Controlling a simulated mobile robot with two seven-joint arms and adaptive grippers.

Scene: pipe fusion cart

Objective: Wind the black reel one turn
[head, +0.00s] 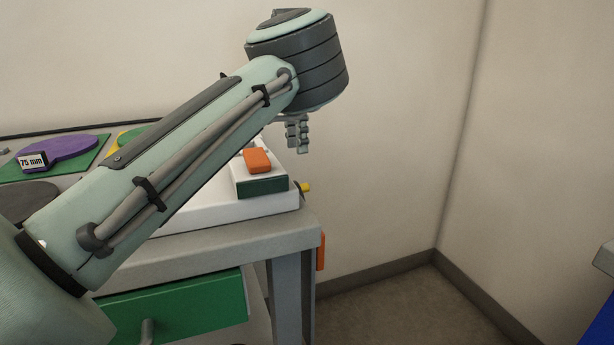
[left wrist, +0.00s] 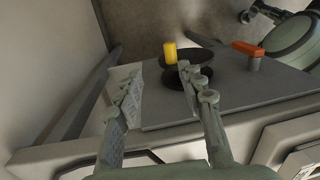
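The black reel (left wrist: 202,57) shows in the left wrist view, a dark spool on a grey panel. A yellow handle (left wrist: 170,53) stands up from its rim. In the head view only the yellow handle (head: 305,187) and a dark sliver beside it show at the right end of the white unit. My left gripper (left wrist: 160,74) is open and empty, its fingers apart and pointing toward the reel; the right finger overlaps the reel in this view. Contact cannot be told. In the head view the left gripper (head: 298,135) hangs above the cart's right end. My right gripper is out of view.
An orange handle (left wrist: 248,48) sits right of the reel in the wrist view. The grey cart top (head: 220,245) carries a white unit (head: 240,207) with an orange block (head: 257,160). A green drawer (head: 175,310) is below. Floor right of the cart is clear; walls stand close behind.

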